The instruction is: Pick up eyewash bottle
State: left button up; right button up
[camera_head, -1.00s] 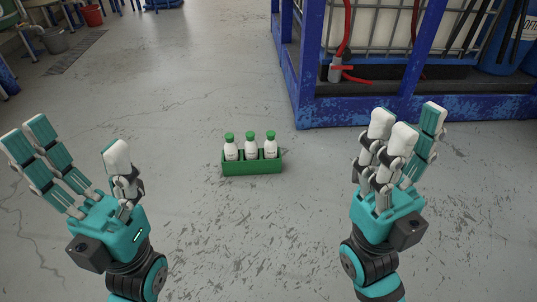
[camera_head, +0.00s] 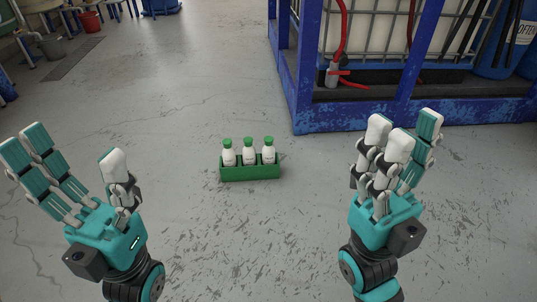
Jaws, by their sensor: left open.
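Three white eyewash bottles with green caps stand upright in a row: a left one (camera_head: 229,158), a middle one (camera_head: 249,157) and a right one (camera_head: 268,156). They sit in a green holder (camera_head: 250,174) on the floor, in the middle of the head view. My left gripper (camera_head: 80,165) is open and empty, to the left of the holder and apart from it. My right gripper (camera_head: 400,140) is to the right of the holder, apart from it, with nothing seen in it. Its fingers overlap in this view, so its opening is unclear.
A blue metal frame (camera_head: 340,118) with a caged white tank and a red hose (camera_head: 342,45) stands at the back right. A red bucket (camera_head: 90,21) and a grey bucket (camera_head: 53,45) are at the far left. The grey floor around the holder is clear.

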aim_at(268, 150)
jog(key=z, duration=0.4)
jog(key=i+j+z, duration=0.4)
jog(key=j, duration=0.25)
jog(key=i+j+z, duration=0.2)
jog(key=j, duration=0.2)
jog(key=j+z, duration=0.15)
jog(key=j, duration=0.2)
jog(key=i+j, duration=0.1)
jog(key=j, duration=0.3)
jog(key=i+j, duration=0.15)
jog(key=j, duration=0.25)
jog(key=i+j, duration=0.1)
jog(key=j, duration=0.3)
jog(key=i+j+z, duration=0.1)
jog(key=j, duration=0.3)
jog(key=i+j, duration=0.15)
jog(key=j, duration=0.25)
